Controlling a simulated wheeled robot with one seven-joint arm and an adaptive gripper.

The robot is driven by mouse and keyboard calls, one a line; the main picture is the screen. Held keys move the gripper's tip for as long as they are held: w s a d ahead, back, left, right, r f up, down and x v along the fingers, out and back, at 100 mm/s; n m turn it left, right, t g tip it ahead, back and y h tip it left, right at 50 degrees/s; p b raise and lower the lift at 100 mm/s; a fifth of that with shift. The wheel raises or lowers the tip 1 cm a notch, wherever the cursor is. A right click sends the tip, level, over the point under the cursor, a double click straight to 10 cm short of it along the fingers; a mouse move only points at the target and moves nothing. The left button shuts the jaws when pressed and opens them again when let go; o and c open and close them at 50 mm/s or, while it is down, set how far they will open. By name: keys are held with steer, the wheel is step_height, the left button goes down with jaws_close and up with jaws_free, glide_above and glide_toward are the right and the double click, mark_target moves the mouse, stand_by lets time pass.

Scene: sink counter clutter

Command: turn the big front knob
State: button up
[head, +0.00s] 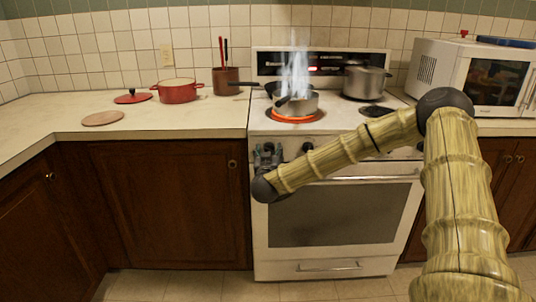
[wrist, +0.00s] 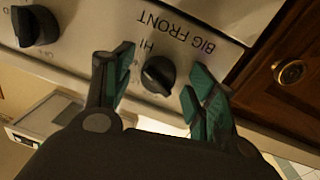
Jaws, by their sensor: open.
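The big front knob (wrist: 158,75) is black and round, on the stove's front panel, with the upside-down words "BIG FRONT" and "HI" beside it in the wrist view. My gripper (wrist: 160,68) is open, with one green-padded finger on each side of the knob and visible gaps to it. I cannot tell how deep the fingertips reach along the knob. In the head view, my gripper (head: 268,156) is at the left end of the stove's front panel and hides this knob.
Another black knob (wrist: 35,25) sits beside it, also seen in the head view (head: 307,147). A pan (head: 296,103) with bluish-white flames or vapour stands on a glowing front burner (head: 294,117). A steel pot (head: 364,83) stands behind right. A wooden cabinet (head: 170,205) adjoins the stove's left side.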

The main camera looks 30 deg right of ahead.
steer(key=c, duration=1)
steer(key=shift+a, duration=0.2)
steer(key=shift+d, duration=0.1)
steer(key=shift+c, duration=0.2)
steer(key=shift+r, duration=0.1)
